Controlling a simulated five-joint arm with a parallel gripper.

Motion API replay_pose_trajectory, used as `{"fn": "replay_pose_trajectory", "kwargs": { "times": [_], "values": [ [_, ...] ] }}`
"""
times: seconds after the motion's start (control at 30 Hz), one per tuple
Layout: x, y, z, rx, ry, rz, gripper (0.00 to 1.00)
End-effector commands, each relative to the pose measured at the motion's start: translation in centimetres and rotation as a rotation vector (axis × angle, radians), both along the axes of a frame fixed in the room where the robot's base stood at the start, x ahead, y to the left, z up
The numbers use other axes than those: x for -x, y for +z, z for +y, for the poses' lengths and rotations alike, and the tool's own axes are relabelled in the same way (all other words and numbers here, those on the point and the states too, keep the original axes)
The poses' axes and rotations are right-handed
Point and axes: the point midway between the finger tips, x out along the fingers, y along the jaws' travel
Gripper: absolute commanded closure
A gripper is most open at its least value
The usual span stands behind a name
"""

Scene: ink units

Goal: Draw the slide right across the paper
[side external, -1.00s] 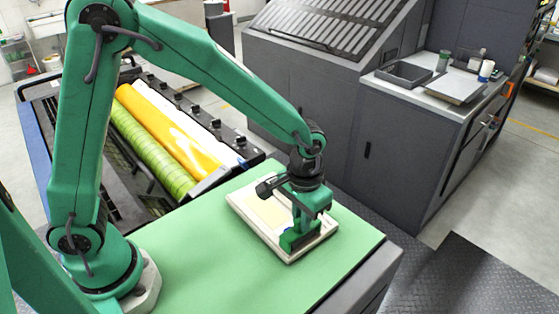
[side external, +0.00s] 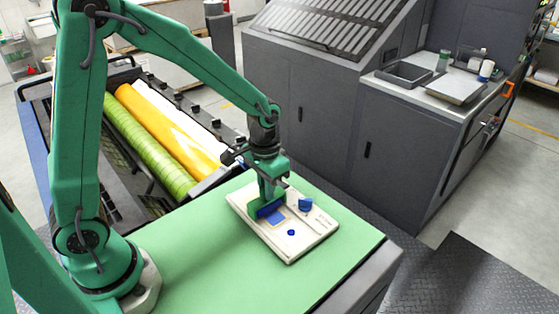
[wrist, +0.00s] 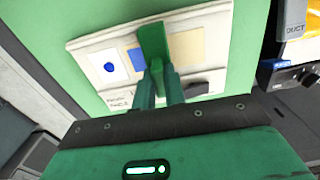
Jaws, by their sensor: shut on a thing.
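A flat cream board (side external: 300,249) lies on the green tabletop. My gripper (side external: 268,190) is shut on the slide, upright over the board's middle. The slide's lower face (side external: 269,209) looks dark blue in the side view; in the wrist view the slide (wrist: 153,42) is green. A blue ink band (side external: 276,218) lies right beside the slide, on the side toward the blue ink spot (side external: 291,232). In the wrist view, tan paper (wrist: 188,46) shows bare beyond the slide. The slide's bottom edge is hidden, so I cannot tell whether it touches.
A small blue thing (side external: 305,204) sits on the board's right side; I cannot tell what it is. A dark block (wrist: 198,88) lies at the board's near edge in the wrist view. Rollers (side external: 150,130) stand to the left. The front tabletop is clear.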

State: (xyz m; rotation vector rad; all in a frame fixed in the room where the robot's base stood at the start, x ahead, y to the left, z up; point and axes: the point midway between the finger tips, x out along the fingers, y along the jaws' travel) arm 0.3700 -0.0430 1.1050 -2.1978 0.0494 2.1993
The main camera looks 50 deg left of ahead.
Motion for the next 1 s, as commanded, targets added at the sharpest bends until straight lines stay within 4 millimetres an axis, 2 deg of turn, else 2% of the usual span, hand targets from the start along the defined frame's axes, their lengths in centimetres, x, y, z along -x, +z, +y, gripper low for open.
{"fn": "replay_pose_trajectory", "kwargs": {
  "times": [0.1,0.3,0.5,0.83,0.87,0.9,0.97,1.0],
  "values": [
    [-0.2,0.1,2.5,0.000,0.006,-0.002,1.00],
    [-0.3,0.2,5.2,0.000,0.004,-0.002,1.00],
    [-0.4,0.2,6.2,0.000,0.001,-0.003,1.00],
    [-0.5,0.2,6.3,-0.001,0.003,-0.006,1.00],
    [-0.5,0.2,6.3,-0.001,0.003,-0.007,0.84],
    [-0.5,0.2,6.3,-0.001,0.003,-0.007,0.77],
    [-0.5,0.2,6.3,0.000,0.002,-0.006,0.66],
    [-0.4,0.2,6.3,0.000,0.002,-0.005,0.66]
  ]
}}
